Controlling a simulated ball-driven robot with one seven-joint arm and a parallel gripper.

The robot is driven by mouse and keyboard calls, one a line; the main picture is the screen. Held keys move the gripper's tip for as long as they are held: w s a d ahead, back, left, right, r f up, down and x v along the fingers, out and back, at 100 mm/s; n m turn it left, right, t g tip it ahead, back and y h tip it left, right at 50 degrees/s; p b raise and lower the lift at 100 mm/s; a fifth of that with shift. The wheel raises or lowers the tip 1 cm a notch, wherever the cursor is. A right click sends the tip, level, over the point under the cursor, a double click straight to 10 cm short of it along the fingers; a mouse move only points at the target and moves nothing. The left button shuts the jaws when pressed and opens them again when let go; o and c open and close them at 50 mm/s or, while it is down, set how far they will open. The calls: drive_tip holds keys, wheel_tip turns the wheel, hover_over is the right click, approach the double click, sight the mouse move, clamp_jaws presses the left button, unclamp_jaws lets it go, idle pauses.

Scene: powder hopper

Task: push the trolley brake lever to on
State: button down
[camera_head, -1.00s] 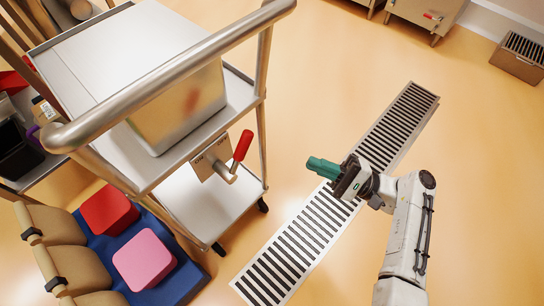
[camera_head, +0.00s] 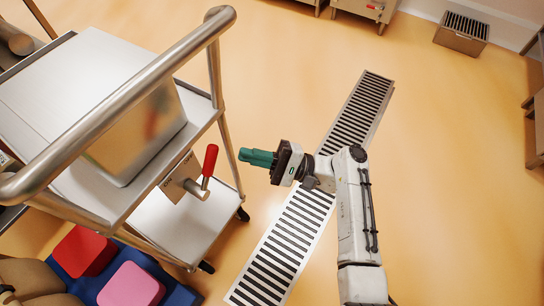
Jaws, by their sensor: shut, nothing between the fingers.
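The trolley (camera_head: 190,225) stands at the left, a steel frame with a round push bar, a large lidded box on its upper shelf and a lower shelf. Its brake lever (camera_head: 209,163) has a red grip on a metal hub, mounted on a small plate (camera_head: 173,177) at the near end. The lever points up and leans slightly to the right. The plate's lettering is too small to read here. My gripper (camera_head: 243,156), with green fingers, is shut and empty. It points left toward the lever, just right of it in the picture, apart from it.
A floor drain grate (camera_head: 300,222) runs under my arm. A blue pallet (camera_head: 180,297) with red (camera_head: 83,251) and pink blocks (camera_head: 131,287) and tan sacks (camera_head: 35,278) lies at the lower left. Open floor extends to the right.

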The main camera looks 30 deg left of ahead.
sight(207, 172)
drive_tip(key=shift+s+a+r+p, duration=0.35)
drive_tip(key=shift+s+a+r, duration=0.3)
drive_tip(key=shift+s, duration=0.25)
drive_tip(key=shift+s+a+r+p, duration=0.3)
drive_tip(key=shift+s+a+r, duration=0.25)
drive_tip(key=shift+s+r, duration=0.3)
drive_tip(key=shift+s, duration=0.1)
drive_tip(key=s+r+n+h+p, duration=0.1)
drive_tip(key=s+n+p, duration=0.1)
drive_tip(key=n+p, duration=0.1)
drive_tip(key=s+r+n+h+p, duration=0.2)
drive_tip(key=n, duration=0.1)
drive_tip(key=s+r+n+h+p, duration=0.1)
drive_tip(key=s+n+p, duration=0.1)
drive_tip(key=n+p, duration=0.1)
drive_tip(key=shift+s+a+r+t+h+p, duration=0.25)
drive_tip(key=shift+s+r+t+h+p, duration=0.05)
drive_tip(key=shift+t+h+p, duration=0.1)
drive_tip(key=s+n+p, duration=0.1)
drive_tip(key=s+n+t+h+p, duration=0.1)
drive_tip(key=s, duration=0.1)
drive_tip(key=s+n+t+p, duration=0.1)
drive_tip(key=shift+s+a+f+n+h, duration=0.2)
drive_tip(key=shift+f+n+h, duration=0.1)
drive_tip(key=shift+f+h, duration=0.1)
drive_tip(key=shift+s+f, duration=0.1)
